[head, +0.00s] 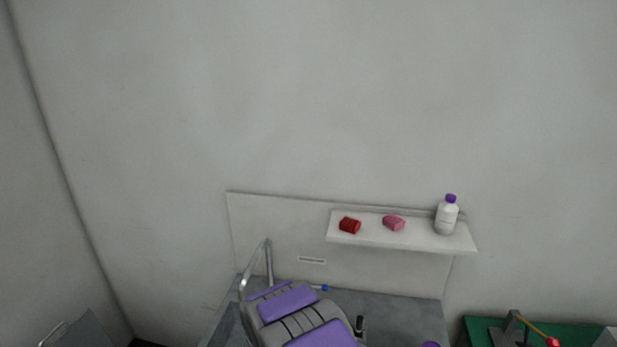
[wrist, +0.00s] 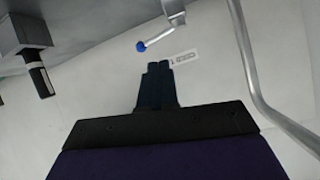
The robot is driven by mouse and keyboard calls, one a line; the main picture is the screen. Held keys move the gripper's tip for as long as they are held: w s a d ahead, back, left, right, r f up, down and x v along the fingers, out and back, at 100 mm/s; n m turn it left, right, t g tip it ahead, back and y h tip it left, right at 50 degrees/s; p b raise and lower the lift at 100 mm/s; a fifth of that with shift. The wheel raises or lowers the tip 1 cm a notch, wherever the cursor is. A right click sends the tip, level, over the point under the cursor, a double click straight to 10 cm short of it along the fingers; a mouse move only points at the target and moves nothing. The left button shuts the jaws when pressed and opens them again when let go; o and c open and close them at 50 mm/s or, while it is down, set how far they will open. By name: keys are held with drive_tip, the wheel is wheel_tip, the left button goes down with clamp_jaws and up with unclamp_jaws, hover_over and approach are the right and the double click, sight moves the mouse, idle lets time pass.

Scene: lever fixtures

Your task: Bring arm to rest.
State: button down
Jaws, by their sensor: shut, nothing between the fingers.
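My gripper (wrist: 159,68) points away from the wrist camera with its two dark fingers together, shut and empty. My grey and purple arm (head: 287,303) shows at the bottom middle of the head view, above the grey counter; the fingers cannot be made out there. A thin lever with a blue knob (wrist: 140,46) lies just beyond and left of the fingertips in the wrist view, apart from them. The blue knob also shows beside the arm in the head view (head: 324,287). A black-handled fixture (wrist: 38,72) is at the left in the wrist view.
A bent metal tube (wrist: 248,75) passes right of my gripper. A white shelf (head: 400,239) carries a red block (head: 349,225), a pink block (head: 394,222) and a white bottle (head: 446,218). A red-ended lever (head: 536,331) stands on a green surface. Wall space above is clear.

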drive_tip(key=s+r+n+g+y+b, duration=0.25)
drive_tip(key=s+r+g+y, duration=0.25)
drive_tip(key=s+r, duration=0.75)
drive_tip(key=s+d+r+g, duration=0.1)
drive_tip(key=s+d+g, duration=0.2)
drive_tip(key=s, duration=0.9)
drive_tip(key=s+d+r+n+g+h+b, duration=0.1)
drive_tip(key=s+d+r+g, duration=0.1)
drive_tip(key=s+d, duration=0.6)
drive_tip(key=s+d+r+n+g+h, duration=0.1)
drive_tip(key=s+d, duration=0.4)
drive_tip(key=s, duration=1.2)
drive_tip(key=r+g, duration=0.1)
drive_tip(key=g, duration=0.1)
drive_tip(key=shift+s+d+g, duration=0.2)
drive_tip(key=shift+s+g, duration=0.05)
drive_tip(key=shift+g, duration=0.05)
drive_tip(key=shift+a+r, duration=0.1)
drive_tip(key=shift+a, duration=0.15)
drive_tip(key=shift+d, duration=0.15)
